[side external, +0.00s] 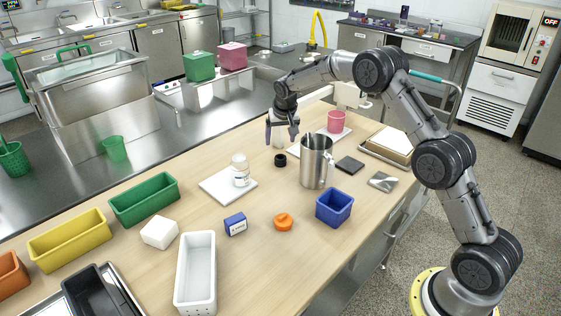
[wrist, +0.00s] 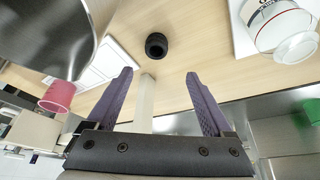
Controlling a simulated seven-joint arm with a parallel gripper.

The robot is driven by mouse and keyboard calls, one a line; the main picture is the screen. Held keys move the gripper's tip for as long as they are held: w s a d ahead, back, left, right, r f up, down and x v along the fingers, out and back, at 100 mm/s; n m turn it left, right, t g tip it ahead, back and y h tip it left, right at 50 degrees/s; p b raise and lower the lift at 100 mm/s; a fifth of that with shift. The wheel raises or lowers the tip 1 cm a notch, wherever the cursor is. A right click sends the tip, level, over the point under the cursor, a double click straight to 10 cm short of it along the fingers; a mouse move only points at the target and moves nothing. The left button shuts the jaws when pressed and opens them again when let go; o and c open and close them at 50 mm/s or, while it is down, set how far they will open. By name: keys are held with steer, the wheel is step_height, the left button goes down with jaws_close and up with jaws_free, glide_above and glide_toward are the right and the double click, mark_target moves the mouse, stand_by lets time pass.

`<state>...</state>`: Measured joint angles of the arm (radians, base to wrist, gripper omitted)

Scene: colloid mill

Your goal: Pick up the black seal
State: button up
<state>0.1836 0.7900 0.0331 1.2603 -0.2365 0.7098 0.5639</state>
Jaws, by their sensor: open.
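The black seal (side external: 280,160) is a small dark ring lying on the wooden table, left of the steel pitcher. In the wrist view the black seal (wrist: 156,46) shows its dark opening, ahead of the fingertips and roughly centred between them. My gripper (side external: 281,141) is above the table near the seal, fingers pointing down. In the wrist view my gripper (wrist: 160,73) has its two purple fingers spread, with clear space between them and the seal. The seal is not held. A pale upright object (wrist: 145,102) shows behind the gap between the fingers.
The tall steel pitcher (side external: 316,162) stands close to the right of the seal. A pink cup (side external: 335,122) stands behind the pitcher.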

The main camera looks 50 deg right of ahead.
glide_above(280, 157)
steer(key=s+a, duration=0.1)
steer(key=a, duration=0.1)
steer(key=f, duration=0.4)
steer(key=shift+s+d, duration=0.1)
steer(key=shift+d, duration=0.15)
steer(key=shift+s+x, duration=0.25)
steer(key=shift+x, duration=1.1)
steer(key=shift+s+x, duration=0.25)
steer(key=shift+x, duration=1.1)
steer(key=shift+d+f, duration=0.1)
steer(key=shift+f, duration=0.05)
jaws_close()
